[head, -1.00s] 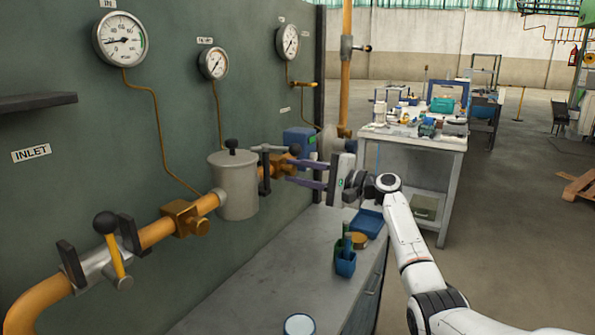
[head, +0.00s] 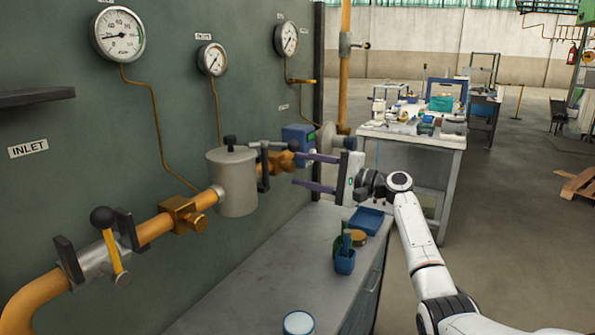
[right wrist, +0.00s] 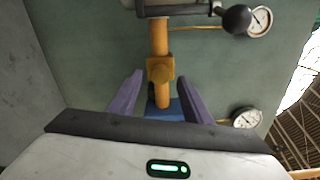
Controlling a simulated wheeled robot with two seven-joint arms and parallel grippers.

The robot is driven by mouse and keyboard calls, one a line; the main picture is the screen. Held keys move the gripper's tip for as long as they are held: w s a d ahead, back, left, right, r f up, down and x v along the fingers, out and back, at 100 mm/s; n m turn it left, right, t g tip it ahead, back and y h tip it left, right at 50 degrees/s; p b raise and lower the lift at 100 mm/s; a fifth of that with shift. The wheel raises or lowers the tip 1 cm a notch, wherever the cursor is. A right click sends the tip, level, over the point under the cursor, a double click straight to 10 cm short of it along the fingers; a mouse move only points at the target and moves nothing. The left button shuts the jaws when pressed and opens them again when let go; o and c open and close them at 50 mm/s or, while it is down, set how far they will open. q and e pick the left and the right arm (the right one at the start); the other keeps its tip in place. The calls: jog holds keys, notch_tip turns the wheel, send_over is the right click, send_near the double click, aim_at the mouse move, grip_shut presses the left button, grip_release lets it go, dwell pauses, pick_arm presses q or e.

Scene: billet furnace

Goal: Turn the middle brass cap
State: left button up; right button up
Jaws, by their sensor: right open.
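A brass fitting (head: 278,162) with a round cap sits on the orange pipe to the right of the grey cylindrical pot. The same fitting shows in the right wrist view (right wrist: 160,68), its cap facing me. Another brass fitting (head: 184,215) with a cap sits left of the pot. I cannot tell for sure which is the middle cap. My right gripper (head: 297,170) is open and empty. Its two purple fingers point at the fitting right of the pot, with their tips just short of it. In the right wrist view the fitting lies between the fingertips (right wrist: 161,74). My left gripper is not in view.
The grey pot (head: 233,185) and a lever valve (head: 110,250) sit on the pipe. Gauges (head: 118,34) hang on the green panel.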

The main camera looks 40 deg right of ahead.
jog(key=b+v, duration=0.1)
jog(key=v, duration=0.6)
jog(key=shift+s, duration=0.35)
jog(key=shift+d, duration=0.15)
